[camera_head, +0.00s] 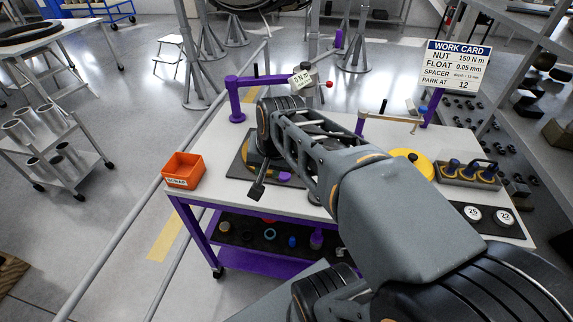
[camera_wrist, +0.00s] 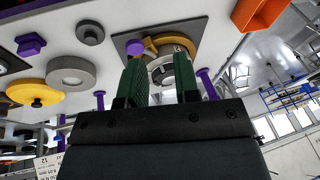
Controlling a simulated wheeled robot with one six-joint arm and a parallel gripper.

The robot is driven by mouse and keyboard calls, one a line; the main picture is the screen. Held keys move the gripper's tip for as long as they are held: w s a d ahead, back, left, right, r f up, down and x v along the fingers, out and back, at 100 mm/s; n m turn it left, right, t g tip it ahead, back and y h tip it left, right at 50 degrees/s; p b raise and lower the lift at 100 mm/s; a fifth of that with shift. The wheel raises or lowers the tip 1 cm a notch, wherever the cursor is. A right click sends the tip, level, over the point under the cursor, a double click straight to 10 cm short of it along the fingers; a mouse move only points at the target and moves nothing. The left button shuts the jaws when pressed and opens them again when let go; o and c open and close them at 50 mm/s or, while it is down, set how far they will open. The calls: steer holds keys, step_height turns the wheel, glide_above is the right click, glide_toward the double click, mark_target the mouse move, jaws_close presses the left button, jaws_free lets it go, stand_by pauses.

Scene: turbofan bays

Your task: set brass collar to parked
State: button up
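In the wrist view a brass collar (camera_wrist: 178,43) shows as a gold ring around a grey ringed hub (camera_wrist: 160,68), over a dark square plate (camera_wrist: 124,38). A purple knob (camera_wrist: 133,47) sits at the collar's left side. My gripper (camera_wrist: 160,64) has two green fingers, spread apart, with the hub visible between them. I cannot tell whether the fingertips touch anything. The work card (camera_head: 459,66) reads "PARK AT 12".
An orange bin (camera_head: 183,170) stands at the table's left corner. A purple post with a gauge (camera_head: 303,79) rises behind the plate. A yellow disc (camera_head: 412,160), a tool rack (camera_head: 468,174) and marked discs (camera_head: 473,213) lie on the right.

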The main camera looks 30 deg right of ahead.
steer(key=w+d+f+m+y+b, duration=0.1)
steer(key=w+d+f+m+b, duration=0.15)
steer(key=d+m, duration=0.45)
steer(key=w+d+f+m+y+b, duration=0.1)
steer(key=w+d+f+m, duration=0.1)
steer(key=w+d+m, duration=0.35)
steer(key=w+d+f+m+b, duration=0.1)
steer(key=w+d+f+m, duration=0.1)
steer(key=d+m, duration=0.7)
steer(key=x, duration=1.3)
steer(key=shift+a+f, duration=0.2)
jaws_close()
